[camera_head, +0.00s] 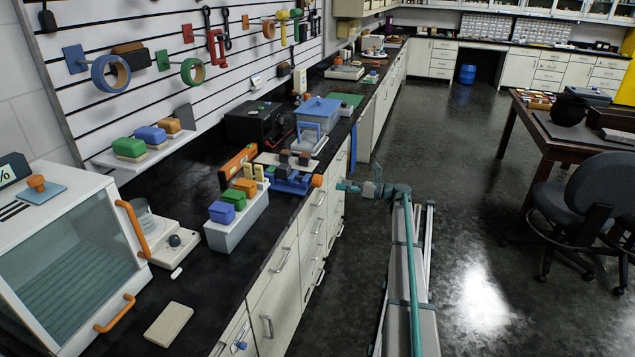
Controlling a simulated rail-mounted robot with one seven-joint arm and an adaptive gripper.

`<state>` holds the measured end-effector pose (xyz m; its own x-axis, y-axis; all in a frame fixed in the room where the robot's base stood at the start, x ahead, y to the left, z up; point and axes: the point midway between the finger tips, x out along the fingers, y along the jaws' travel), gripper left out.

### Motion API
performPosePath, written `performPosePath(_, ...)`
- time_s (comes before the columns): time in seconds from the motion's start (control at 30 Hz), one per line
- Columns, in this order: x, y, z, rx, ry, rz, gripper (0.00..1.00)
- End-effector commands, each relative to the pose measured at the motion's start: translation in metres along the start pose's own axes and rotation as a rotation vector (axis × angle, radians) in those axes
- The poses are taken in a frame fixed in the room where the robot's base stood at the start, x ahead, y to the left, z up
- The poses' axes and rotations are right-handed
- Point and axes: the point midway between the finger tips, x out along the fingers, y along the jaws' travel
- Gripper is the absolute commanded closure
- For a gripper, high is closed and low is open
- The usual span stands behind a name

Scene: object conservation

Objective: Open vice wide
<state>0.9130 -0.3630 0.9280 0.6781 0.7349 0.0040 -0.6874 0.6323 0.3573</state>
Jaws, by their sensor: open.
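The vice (291,184) sits on the black counter near its front edge. It has a blue body, two dark blocks on top that look like its jaws, and an orange knob (317,180) on its right end, over the counter's edge. The gap between the jaws is small in this view, and its exact width is hard to tell. My gripper (343,186) is off the counter, a little to the right of the orange knob and apart from it. It points left towards the knob, open and empty. Its fingers are small here.
A grey block holder (235,233) with coloured blocks stands left of the vice. White drawers (312,225) with handles lie below the counter.

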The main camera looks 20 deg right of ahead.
Motion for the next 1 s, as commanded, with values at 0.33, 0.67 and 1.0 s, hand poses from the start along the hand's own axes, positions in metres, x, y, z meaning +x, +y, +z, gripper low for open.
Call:
performPosePath(0.33, 0.040, 0.001, 0.001, 0.017, 0.004, 0.002, 0.25)
performPosePath(0.67, 0.091, 0.000, 0.000, 0.016, 0.004, 0.000, 0.25)
performPosePath(1.0, 0.108, 0.000, -0.002, 0.015, 0.003, -0.002, 0.25)
